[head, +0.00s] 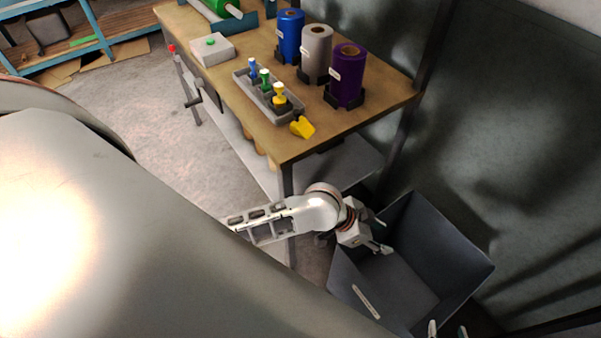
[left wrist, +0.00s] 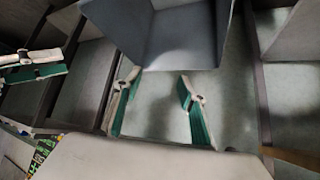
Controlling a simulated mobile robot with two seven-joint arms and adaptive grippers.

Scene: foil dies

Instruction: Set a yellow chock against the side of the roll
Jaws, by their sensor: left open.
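A yellow wedge-shaped chock (head: 302,127) lies on the wooden table by its near corner, beside the grey tray. A purple roll (head: 348,78), a grey roll (head: 316,54) and a blue roll (head: 289,37) stand upright in dark bases along the table's right side. A green roll (head: 222,6) lies at the far end, cut off by the picture's edge. My left gripper (head: 382,237) is open and empty, below the table corner and over the grey bin; its spread fingers show in the left wrist view (left wrist: 156,108). My right gripper (head: 447,330) shows only spread fingertips at the bottom edge.
The grey tray (head: 243,82) holds blue, green and yellow knobbed pieces. A white box with a green button (head: 212,50) stands on the table (head: 345,122). The open grey bin (head: 440,226) stands on the floor below. A wall panel closes off the right.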

